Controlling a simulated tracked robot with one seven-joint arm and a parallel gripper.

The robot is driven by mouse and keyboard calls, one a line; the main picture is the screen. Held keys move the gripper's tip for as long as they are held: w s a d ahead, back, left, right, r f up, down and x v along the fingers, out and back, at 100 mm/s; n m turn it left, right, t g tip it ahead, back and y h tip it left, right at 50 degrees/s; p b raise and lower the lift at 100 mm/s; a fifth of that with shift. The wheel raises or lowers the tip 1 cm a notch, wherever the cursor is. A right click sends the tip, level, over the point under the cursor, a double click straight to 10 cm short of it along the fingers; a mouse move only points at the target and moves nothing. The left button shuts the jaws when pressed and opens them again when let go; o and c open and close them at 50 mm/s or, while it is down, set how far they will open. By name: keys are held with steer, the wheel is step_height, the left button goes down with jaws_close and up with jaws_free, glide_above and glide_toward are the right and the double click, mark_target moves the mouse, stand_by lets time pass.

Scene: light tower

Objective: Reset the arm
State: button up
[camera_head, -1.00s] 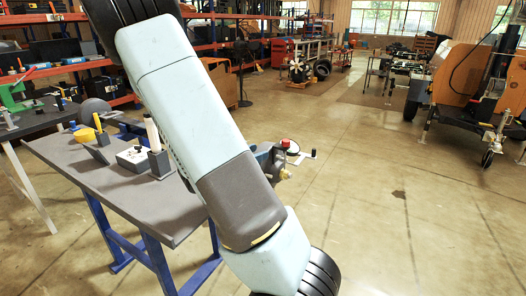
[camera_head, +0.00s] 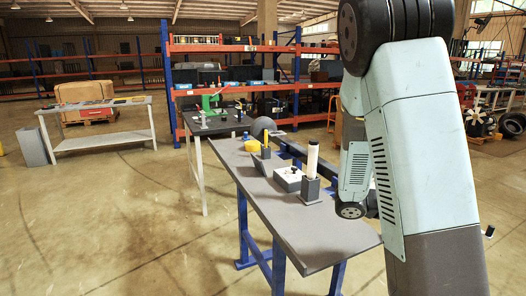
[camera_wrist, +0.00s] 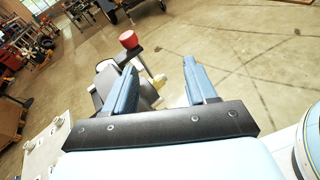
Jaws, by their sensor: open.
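My gripper (camera_wrist: 163,82) shows in the wrist view, its two blue fingers apart with nothing gripped between them. A red knob (camera_wrist: 129,40) on a dark arm-like part lies beyond the left finger. In the head view my arm fills the right side, bent and reaching down out of the picture, and my gripper is hidden there.
Orange-and-blue shelving (camera_head: 235,48) stands behind. Another table (camera_head: 95,106) is far left. Floor at left is open.

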steer(key=s+a+r+m+t+y, duration=0.4)
steer(key=s+a+r+m+y, duration=0.3)
steer(key=a, duration=0.3)
steer(key=s+a+r+m+t+y, duration=0.3)
steer(key=s+a+r+m+y, duration=0.4)
steer(key=a, duration=0.3)
steer(key=shift+s+a+r+t+y, duration=0.3)
steer(key=shift+a+r+t+y, duration=0.1)
steer(key=shift+r+y, duration=0.25)
steer(key=shift+f, duration=0.1)
stand_by(1.4)
